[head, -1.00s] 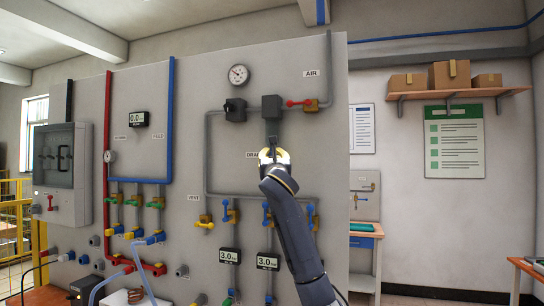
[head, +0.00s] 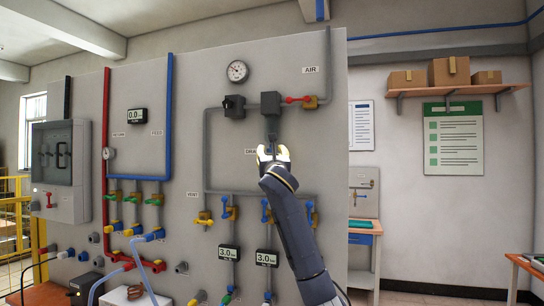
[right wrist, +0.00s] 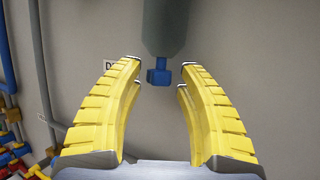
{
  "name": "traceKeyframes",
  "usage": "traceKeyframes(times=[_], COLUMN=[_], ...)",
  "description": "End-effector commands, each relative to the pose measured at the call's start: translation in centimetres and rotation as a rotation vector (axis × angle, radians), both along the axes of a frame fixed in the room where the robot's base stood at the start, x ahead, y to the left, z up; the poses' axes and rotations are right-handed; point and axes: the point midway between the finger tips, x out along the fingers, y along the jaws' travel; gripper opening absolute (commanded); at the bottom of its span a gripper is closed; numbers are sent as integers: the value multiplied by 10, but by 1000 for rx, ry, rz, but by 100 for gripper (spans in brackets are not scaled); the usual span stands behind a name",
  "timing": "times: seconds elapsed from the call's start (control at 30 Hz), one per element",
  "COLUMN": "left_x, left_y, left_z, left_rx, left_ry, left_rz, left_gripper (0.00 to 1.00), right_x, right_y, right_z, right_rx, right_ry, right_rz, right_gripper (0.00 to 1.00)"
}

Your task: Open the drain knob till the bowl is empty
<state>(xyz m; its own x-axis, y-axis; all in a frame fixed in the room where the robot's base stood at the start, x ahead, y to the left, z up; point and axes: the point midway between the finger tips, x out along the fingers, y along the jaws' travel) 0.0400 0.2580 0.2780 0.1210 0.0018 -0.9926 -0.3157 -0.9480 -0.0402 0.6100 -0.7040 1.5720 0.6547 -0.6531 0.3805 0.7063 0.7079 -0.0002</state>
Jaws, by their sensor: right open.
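The bowl shows as a narrow grey cylinder (head: 271,127) below a dark block on the panel. In the right wrist view it hangs from the top edge (right wrist: 165,25), with the small blue drain knob (right wrist: 159,77) at its lower end. My right gripper (head: 272,152) is open and empty below the bowl, in front of the panel. In the right wrist view its yellow fingers (right wrist: 161,72) stand on both sides of the knob, with a gap on each side. In the head view the knob is hard to make out at the gripper. My left gripper is not in view.
A round gauge (head: 238,71) and a red-handled air valve (head: 296,100) are on the panel near the bowl. Below are a yellow vent valve (head: 203,218), blue-handled valves (head: 267,210) and two digital displays (head: 267,258). A shelf with boxes (head: 449,71) hangs at right.

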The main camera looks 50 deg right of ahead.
Motion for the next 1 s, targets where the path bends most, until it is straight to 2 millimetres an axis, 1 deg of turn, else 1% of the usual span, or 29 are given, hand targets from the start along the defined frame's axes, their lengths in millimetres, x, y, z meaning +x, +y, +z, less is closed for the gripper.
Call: traceKeyframes(times=[0.17,0.5,0.7,0.87,1.0], left_x=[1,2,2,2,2], left_y=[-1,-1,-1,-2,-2], left_z=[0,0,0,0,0], left_rx=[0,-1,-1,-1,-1], left_ry=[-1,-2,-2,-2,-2], left_rz=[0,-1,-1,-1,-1], left_gripper=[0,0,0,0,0], right_x=[-8,-44,-63,-73,-77], right_y=[8,45,64,74,77], right_z=[-5,-26,-37,-43,-45], right_rx=[-2,-4,-3,-1,0], right_ry=[1,1,1,1,1], right_rz=[0,1,1,1,0], right_gripper=[38,38,38,38,38])
